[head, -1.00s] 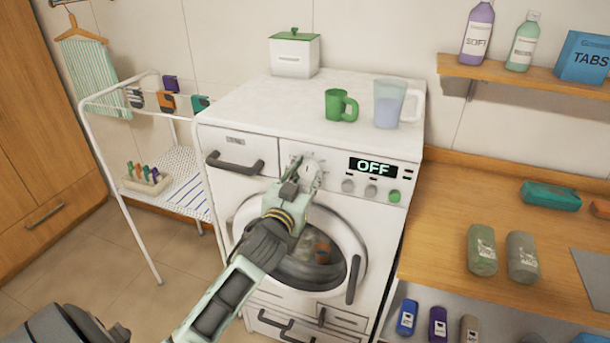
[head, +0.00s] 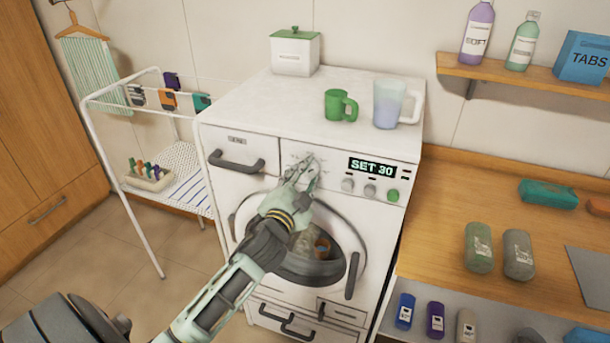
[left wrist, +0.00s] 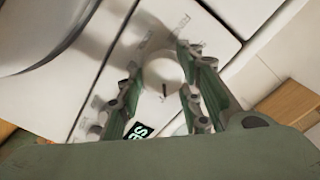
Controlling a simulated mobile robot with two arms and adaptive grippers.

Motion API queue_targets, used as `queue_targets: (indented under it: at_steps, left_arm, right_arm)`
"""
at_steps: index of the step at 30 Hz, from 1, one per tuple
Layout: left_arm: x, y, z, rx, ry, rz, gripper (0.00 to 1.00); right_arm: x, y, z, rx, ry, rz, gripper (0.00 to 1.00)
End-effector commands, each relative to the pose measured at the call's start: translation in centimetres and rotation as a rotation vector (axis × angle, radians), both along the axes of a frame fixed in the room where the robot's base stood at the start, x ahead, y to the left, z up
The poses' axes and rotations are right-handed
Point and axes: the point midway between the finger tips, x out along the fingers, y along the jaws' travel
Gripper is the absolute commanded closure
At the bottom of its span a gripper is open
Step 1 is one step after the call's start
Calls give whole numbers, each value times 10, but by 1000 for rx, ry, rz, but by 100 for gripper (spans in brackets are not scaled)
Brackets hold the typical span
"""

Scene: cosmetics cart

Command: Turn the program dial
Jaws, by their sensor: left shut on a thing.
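The white washing machine (head: 237,185) stands in the middle of the head view. Its display (head: 371,167) reads "SET 30". My left gripper (head: 304,172) is at the control panel and is shut on the program dial, left of the display. The fingers mostly hide the dial in the head view. In the left wrist view the round white dial (left wrist: 164,75) shows between the two fingers, with a dark pointer mark on it. Small labels sit around it. My right gripper is not in view.
A green mug (head: 338,105) and a clear jug (head: 388,105) stand on top of the washer. Small knobs and a green button (head: 392,196) sit below the display. The round door's handle (head: 353,276) is below. A drying rack (head: 110,160) stands left.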

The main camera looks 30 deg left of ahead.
Motion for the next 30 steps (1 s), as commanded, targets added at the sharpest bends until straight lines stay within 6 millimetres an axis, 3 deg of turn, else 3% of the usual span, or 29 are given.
queue_targets:
  at_steps: [1,17,18,22,30]
  left_arm:
    - [-1,-4,-7,3,16,-6,93]
    - [-1,-3,-10,22,24,-4,93]
    - [-1,-3,-11,22,24,-4,63]
    - [-1,-3,-10,23,25,-3,52]
    - [-1,-1,-6,26,17,-1,52]
  right_arm:
    - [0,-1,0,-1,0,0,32]
    - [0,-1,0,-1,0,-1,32]
    - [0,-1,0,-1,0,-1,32]
    - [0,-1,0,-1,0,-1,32]
    - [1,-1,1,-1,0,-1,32]
